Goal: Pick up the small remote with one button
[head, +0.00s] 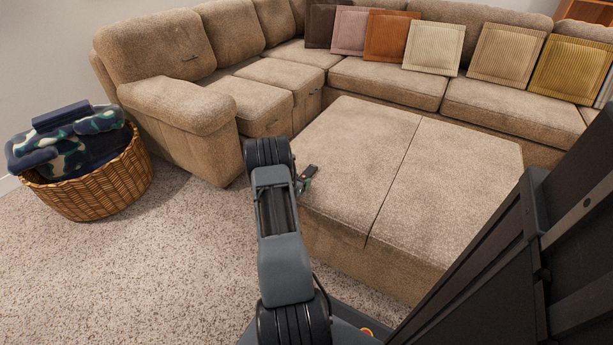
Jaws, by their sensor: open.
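I cannot make out a small remote with one button for certain in the head view. A thin dark object (190,58) shows against the left sofa back cushion, too small to identify. My gripper (309,175) is at the end of my arm, at the near left edge of the beige ottoman (375,150). It is small in the picture and partly hidden by my wrist. It is open, and I see nothing held in it. My arm hides part of the ottoman's left side and the carpet.
A beige sectional sofa (180,105) runs along the left and back, with several pillows (435,46) on it. The carpet (150,270) in front is clear. The ottoman top looks bare.

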